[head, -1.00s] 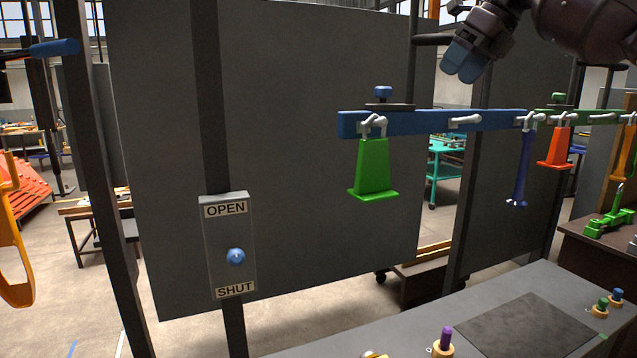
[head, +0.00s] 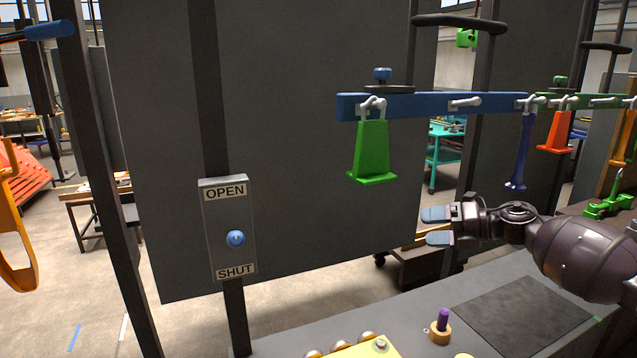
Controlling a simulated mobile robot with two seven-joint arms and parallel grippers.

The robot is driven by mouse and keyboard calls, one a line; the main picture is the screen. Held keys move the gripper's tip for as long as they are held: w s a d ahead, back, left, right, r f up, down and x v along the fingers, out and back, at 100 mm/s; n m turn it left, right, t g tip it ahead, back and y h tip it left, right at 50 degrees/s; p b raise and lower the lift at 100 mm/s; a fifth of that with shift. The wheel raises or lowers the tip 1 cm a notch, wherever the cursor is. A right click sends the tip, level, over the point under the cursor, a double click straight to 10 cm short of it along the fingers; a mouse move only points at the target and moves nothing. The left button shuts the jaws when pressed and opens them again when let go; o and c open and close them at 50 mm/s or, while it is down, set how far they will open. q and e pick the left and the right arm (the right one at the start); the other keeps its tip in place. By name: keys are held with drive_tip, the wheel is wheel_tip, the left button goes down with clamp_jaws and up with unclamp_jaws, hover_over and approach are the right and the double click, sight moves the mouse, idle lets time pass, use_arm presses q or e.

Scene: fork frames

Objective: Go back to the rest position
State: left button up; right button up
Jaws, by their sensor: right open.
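My right gripper (head: 438,227) is in the middle right of the head view, with its arm coming in from the right. Its two blue-tipped fingers point left and stand apart, with nothing between them. It is in front of the dark panel, above the grey bench (head: 400,318) and below the blue rail (head: 440,105). A green tapered piece (head: 372,150) hangs from the rail, up and left of the gripper. A dark blue piece (head: 521,150) hangs up and right of it. My left gripper is not in view.
A switch plate (head: 229,230) marked OPEN and SHUT, with a blue knob, is on a post at the left. The bench holds a purple peg (head: 442,322) and a yellow block (head: 370,348). An orange-red piece (head: 556,132) hangs farther right. Space left of the gripper is clear.

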drive_tip(key=s+d+f+m+t+h, duration=0.35)
drive_tip(key=s+d+f+m, duration=0.4)
drive_tip(key=f, duration=0.35)
drive_tip(key=s+d+f+m+t+h, duration=0.3)
drive_tip(key=s+d+f+m+t, duration=0.25)
drive_tip(key=s+f+m, duration=0.45)
drive_tip(key=s+d+f+m+g+h, duration=0.1)
drive_tip(key=s+d+f+m+h, duration=0.25)
drive_tip(key=s, duration=0.45)
drive_tip(key=s+d+f+m+g+h, duration=0.2)
drive_tip(key=s+d+f, duration=0.15)
drive_tip(key=s, duration=0.35)
drive_tip(key=s+d+f+m+g+h, duration=0.1)
drive_tip(key=s+d+f+m+h, duration=0.25)
drive_tip(key=s, duration=0.45)
use_arm(q)
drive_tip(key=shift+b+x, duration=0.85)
drive_tip(key=shift+b, duration=0.65)
use_arm(e)
drive_tip(key=a+f+m, duration=0.3)
drive_tip(key=a+m, duration=0.1)
drive_tip(key=a, duration=0.6)
drive_tip(key=w+a+f+m+t+y, duration=0.1)
drive_tip(key=a+f+m, duration=0.3)
drive_tip(key=a, duration=0.6)
drive_tip(key=shift+w+a+m, duration=0.2)
drive_tip(key=shift+a+m, duration=0.15)
